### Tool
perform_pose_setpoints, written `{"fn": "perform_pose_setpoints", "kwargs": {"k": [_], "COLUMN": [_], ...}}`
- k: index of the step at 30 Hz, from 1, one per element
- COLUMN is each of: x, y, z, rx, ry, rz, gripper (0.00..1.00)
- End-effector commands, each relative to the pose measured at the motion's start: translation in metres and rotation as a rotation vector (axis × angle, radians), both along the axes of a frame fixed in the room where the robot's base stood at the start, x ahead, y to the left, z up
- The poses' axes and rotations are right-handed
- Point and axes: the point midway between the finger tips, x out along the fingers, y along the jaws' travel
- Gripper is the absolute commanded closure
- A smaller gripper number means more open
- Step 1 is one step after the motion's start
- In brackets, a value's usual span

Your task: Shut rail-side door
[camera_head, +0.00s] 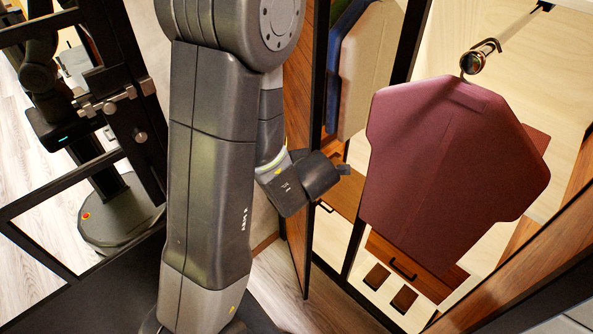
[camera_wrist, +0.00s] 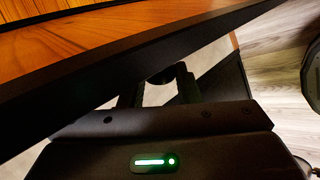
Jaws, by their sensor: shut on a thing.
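A tall wooden door (camera_head: 296,215) with a dark frame stands open at an angle behind my arm in the head view. I take it for the rail-side door, but the view does not settle this. My gripper (camera_head: 342,170) is beside its free edge, fingers pointing right. In the wrist view, a wooden panel with a thick dark edge (camera_wrist: 150,52) crosses the picture. The fingers of my gripper (camera_wrist: 160,88) reach to just below that edge and are shut on a dark part there. The exact grip is hidden in shadow.
A maroon garment (camera_head: 450,170) hangs from a rail (camera_head: 520,30) in the open wardrobe; paler and blue garments (camera_head: 368,65) hang left of it. Drawers (camera_head: 405,268) lie below. Another wooden panel (camera_head: 545,245) stands at lower right. A dark-framed mirror at left reflects me. Pale floor (camera_wrist: 270,85) shows at right.

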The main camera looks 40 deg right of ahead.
Motion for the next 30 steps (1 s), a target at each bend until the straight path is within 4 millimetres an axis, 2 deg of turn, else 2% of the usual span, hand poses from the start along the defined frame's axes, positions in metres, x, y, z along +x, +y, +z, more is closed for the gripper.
{"fn": "perform_pose_setpoints", "kwargs": {"k": [4, 5, 8, 20, 30], "x": [0.001, 0.001, 0.001, -0.004, -0.042], "y": [0.0, 0.0, 0.0, 0.002, 0.018], "z": [0.001, 0.001, 0.001, 0.006, 0.048], "rx": [-0.002, -0.002, -0.002, -0.002, -0.004], "ry": [-0.001, -0.001, -0.001, -0.001, -0.001], "rz": [0.004, 0.004, 0.003, -0.001, -0.004], "gripper": [1.0, 0.68, 0.49, 0.48, 0.48]}}
